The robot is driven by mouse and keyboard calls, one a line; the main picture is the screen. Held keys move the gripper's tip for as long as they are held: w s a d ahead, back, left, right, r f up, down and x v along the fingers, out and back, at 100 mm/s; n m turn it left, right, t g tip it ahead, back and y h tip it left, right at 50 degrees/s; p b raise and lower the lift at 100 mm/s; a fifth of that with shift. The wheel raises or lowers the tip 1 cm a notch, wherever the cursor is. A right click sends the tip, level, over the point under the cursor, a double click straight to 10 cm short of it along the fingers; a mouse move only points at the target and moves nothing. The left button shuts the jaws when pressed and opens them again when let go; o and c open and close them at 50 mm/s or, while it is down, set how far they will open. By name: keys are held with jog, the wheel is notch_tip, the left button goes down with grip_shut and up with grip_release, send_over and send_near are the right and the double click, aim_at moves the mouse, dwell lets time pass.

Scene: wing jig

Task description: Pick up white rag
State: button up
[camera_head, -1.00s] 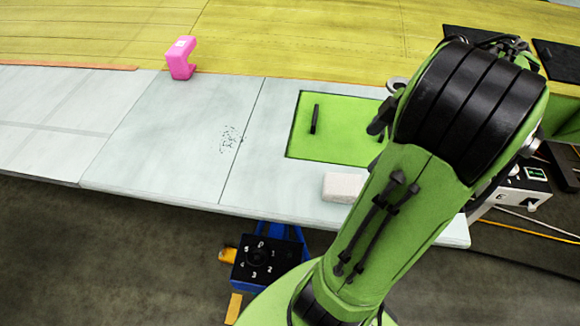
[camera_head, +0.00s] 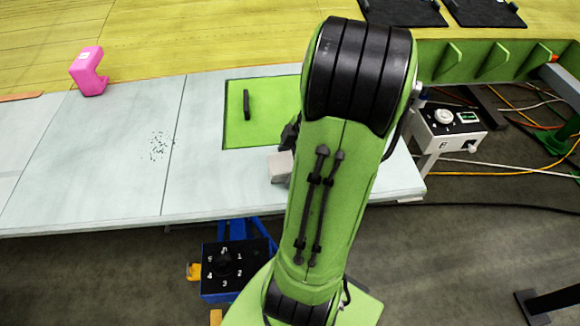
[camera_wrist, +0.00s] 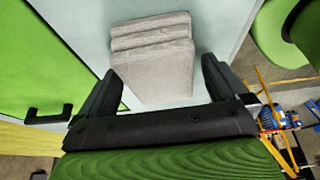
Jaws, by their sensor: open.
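The white rag (camera_wrist: 153,62) is a folded, layered block lying on the pale wing surface in the wrist view. In the head view the rag (camera_head: 280,167) shows near the front edge, partly hidden behind my arm. My gripper (camera_wrist: 160,85) is open, with one dark finger on each side of the rag's near part in the picture. I cannot tell whether the fingers touch it or are at its height. In the head view my gripper is mostly hidden behind my arm.
A green panel (camera_head: 262,124) with a black handle (camera_head: 246,104) lies beside the rag. A pink clamp-like block (camera_head: 88,72) stands at the left. Dark specks (camera_head: 158,146) mark the wing. A white control box (camera_head: 447,130) stands at the right, and a blue-black dial box (camera_head: 236,268) below the edge.

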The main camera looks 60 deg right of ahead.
aim_at(291, 161)
jog(key=shift+f, duration=0.1)
jog(key=shift+c, duration=0.3)
jog(key=c, duration=1)
notch_tip(291, 161, up, 10)
jog(key=p, duration=0.3)
jog(key=shift+r, duration=0.2)
